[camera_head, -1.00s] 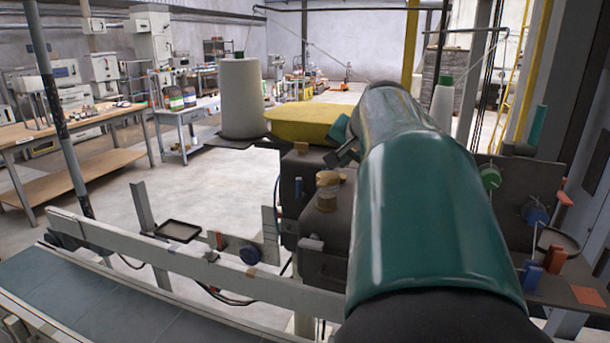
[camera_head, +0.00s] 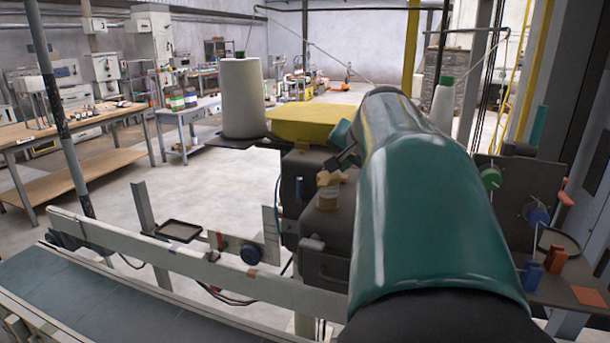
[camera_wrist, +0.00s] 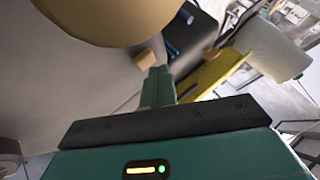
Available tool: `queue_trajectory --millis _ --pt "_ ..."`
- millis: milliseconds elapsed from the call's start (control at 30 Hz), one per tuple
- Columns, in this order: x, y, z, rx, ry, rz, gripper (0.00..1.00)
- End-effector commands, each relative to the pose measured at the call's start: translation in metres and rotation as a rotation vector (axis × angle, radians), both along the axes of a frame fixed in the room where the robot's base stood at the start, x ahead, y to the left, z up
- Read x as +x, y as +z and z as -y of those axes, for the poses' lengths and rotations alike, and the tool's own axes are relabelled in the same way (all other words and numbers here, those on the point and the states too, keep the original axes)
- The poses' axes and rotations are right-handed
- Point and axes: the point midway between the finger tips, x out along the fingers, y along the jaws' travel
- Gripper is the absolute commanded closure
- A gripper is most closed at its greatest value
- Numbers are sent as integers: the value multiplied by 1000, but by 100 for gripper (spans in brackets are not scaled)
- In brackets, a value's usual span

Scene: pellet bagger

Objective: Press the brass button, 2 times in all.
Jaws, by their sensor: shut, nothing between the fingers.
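The brass button (camera_head: 328,183) is a tan, round-capped knob standing on top of the dark machine housing. In the wrist view a large tan round shape, apparently the brass button (camera_wrist: 112,8), fills the top left edge and is partly cut off. My gripper (camera_head: 340,163) is shut and empty, just above and to the right of the button in the head view. Its closed fingers (camera_wrist: 156,78) show in the wrist view, below and right of the round shape. I cannot tell whether they touch the button. My teal arm hides part of the housing.
A yellow cover (camera_head: 310,122) and a large white spool (camera_head: 242,98) stand behind the housing. A conveyor (camera_head: 95,295) with a pale rail (camera_head: 150,248) runs along the front left. A panel with a green knob (camera_head: 490,178) is at right.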

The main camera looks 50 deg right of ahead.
Motion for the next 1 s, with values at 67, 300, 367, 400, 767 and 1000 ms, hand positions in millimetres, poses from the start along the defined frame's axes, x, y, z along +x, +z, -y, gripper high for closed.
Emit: queue_trajectory --millis 67,300,367,400,767,1000 --pt "0 0 0 0 0 0 100" --pt "0 -1 0 0 0 0 100" --pt "0 -1 0 0 0 0 100" --pt "0 -2 0 0 0 0 100" --pt "0 -6 0 0 0 0 100" --pt "0 -8 0 0 0 0 100"
